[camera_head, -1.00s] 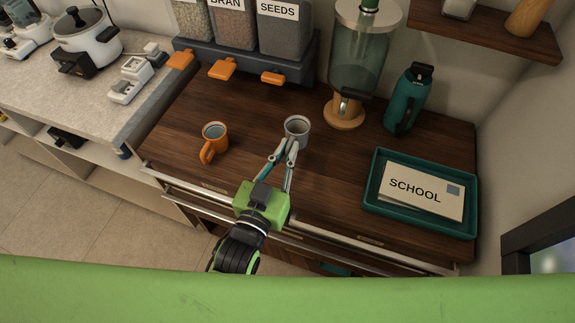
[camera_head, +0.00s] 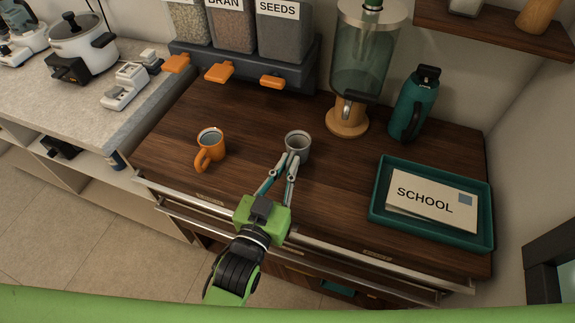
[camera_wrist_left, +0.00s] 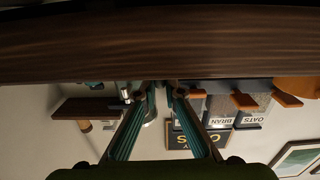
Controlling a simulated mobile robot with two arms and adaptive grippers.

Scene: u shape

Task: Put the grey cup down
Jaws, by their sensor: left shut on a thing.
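The grey cup (camera_head: 297,146) is upright at the middle of the dark wooden counter top (camera_head: 335,185) in the head view. My left gripper (camera_head: 289,161) reaches it from the front and is shut on it at its near side. I cannot tell whether the cup's base touches the wood or hangs just above it. In the left wrist view the picture is upside down. The gripper's two fingers (camera_wrist_left: 162,93) come together near the wood edge, and the cup is not clear there. My right gripper is not in view.
An orange mug (camera_head: 210,150) stands to the left. A glass dispenser (camera_head: 362,60) and a teal bottle (camera_head: 413,105) stand behind to the right. A teal tray (camera_head: 470,238) holds a SCHOOL envelope (camera_head: 432,200). Bare wood lies between the cup and the tray.

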